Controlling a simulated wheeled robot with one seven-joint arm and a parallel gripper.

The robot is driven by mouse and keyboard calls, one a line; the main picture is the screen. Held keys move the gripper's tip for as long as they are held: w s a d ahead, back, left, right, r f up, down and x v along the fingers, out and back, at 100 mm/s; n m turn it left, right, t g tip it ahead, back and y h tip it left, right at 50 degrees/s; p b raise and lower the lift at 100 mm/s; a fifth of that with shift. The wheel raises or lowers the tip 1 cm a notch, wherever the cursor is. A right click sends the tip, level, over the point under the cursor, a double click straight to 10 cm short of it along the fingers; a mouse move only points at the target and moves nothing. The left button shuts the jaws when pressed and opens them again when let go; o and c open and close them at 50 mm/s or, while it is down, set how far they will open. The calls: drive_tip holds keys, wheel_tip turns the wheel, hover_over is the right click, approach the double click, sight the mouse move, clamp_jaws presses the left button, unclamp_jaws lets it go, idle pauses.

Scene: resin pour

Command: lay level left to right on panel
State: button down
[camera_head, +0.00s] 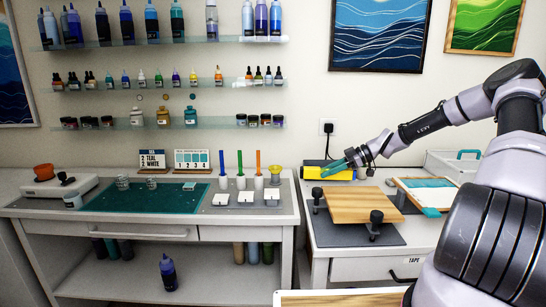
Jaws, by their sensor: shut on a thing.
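My gripper (352,158) is at the end of the arm reaching in from the right. The jaws are small here, so the exact hold is hard to see.
A tray with a teal and white picture (428,190) lies right of the panel. A white bin (441,165) is behind it. The left bench (100,212) holds cups and coloured sticks.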

drive_tip(key=s+d+m+t, duration=0.2)
drive_tip(key=d, duration=0.1)
drive_tip(key=s+d+f+m+t+h, duration=0.1)
drive_tip(key=d+m+t, duration=0.1)
drive_tip(key=d, duration=0.1)
drive_tip(key=s+d+m+t+h, duration=0.1)
drive_tip(key=s+d+m+t, duration=0.1)
drive_tip(key=shift+s+d+f, duration=0.3)
drive_tip(key=shift+s+d, duration=0.05)
drive_tip(key=shift+d, duration=0.05)
drive_tip(key=shift+w+a, duration=0.1)
drive_tip(key=shift+w, duration=0.05)
drive_tip(key=shift+r, duration=0.1)
